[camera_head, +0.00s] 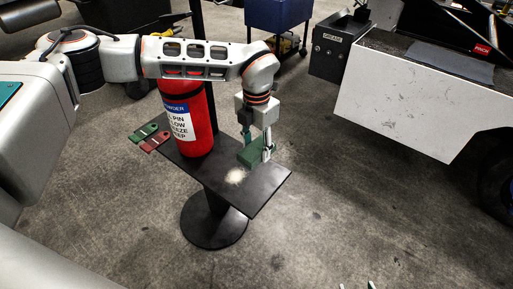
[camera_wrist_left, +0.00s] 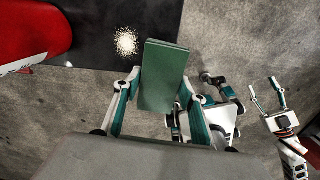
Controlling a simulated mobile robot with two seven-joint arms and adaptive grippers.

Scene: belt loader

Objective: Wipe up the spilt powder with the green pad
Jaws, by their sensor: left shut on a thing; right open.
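The green pad (camera_head: 251,155) is held between the fingers of my left gripper (camera_head: 256,146), over the right part of a small dark table (camera_head: 264,194). The pad also shows between the fingers in the left wrist view (camera_wrist_left: 163,75). The spilt powder (camera_head: 236,176) is a pale round patch on the table, beside the pad on its near side. In the left wrist view the powder (camera_wrist_left: 126,41) lies left of the pad, uncovered. I cannot tell whether the pad touches the table. My right gripper (camera_wrist_left: 264,94) is open and empty, away from the table.
A red fire extinguisher (camera_head: 200,118) stands on the table left of the powder. A green tag (camera_head: 143,132) and a red tag (camera_head: 155,142) lie at the table's left end. A white-sided vehicle (camera_head: 392,105) stands at right.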

